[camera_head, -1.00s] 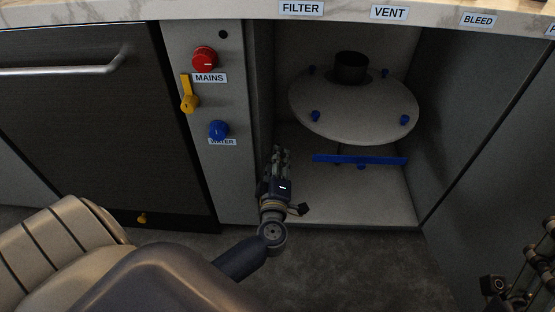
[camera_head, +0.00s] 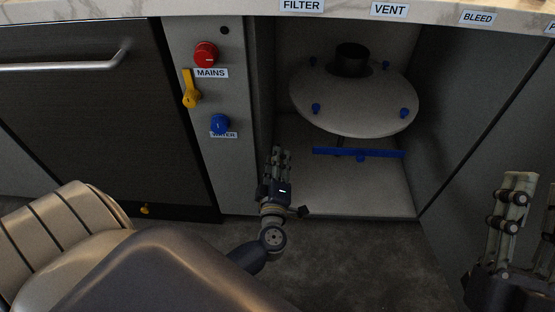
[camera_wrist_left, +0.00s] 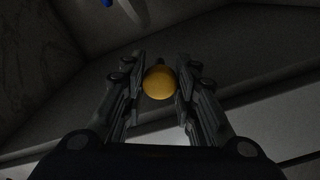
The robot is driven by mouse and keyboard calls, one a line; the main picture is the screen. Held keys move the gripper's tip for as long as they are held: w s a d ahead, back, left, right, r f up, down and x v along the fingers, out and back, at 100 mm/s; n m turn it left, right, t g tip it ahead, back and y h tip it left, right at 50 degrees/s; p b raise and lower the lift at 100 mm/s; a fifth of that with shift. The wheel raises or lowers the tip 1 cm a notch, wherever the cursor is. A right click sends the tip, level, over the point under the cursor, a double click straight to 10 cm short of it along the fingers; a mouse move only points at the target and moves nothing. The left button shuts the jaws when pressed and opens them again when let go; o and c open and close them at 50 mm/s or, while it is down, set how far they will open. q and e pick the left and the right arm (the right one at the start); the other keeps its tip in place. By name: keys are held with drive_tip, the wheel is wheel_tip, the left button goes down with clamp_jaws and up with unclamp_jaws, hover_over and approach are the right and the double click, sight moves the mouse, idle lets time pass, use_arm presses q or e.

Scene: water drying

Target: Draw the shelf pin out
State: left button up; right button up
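In the left wrist view a round yellow-orange knob (camera_wrist_left: 159,83) with a short dark stub behind it sits between the two fingers of my left gripper (camera_wrist_left: 161,78). It looks like the shelf pin's head. The fingers stand apart on either side of it, and I see no clear grip on it. In the head view my left gripper (camera_head: 280,160) is at the left side of the open cabinet, and the knob is hidden there. The round pale shelf (camera_head: 350,112) carries several blue knobs. My right gripper (camera_head: 525,210) is at the right edge, partly cut off, its fingers apart and empty.
A blue bar (camera_head: 358,153) lies under the shelf, and a black cylinder (camera_head: 350,60) stands on top. The left panel holds a red knob (camera_head: 205,54), a yellow lever (camera_head: 190,90) and a blue knob (camera_head: 220,124). The cabinet floor (camera_head: 360,195) is clear in front.

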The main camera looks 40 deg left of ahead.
use_arm(q)
drive_tip(key=o, duration=0.4)
drive_tip(key=shift+s+d+f, duration=0.1)
drive_tip(key=shift+s+f, duration=0.05)
drive_tip(key=v, duration=1.2)
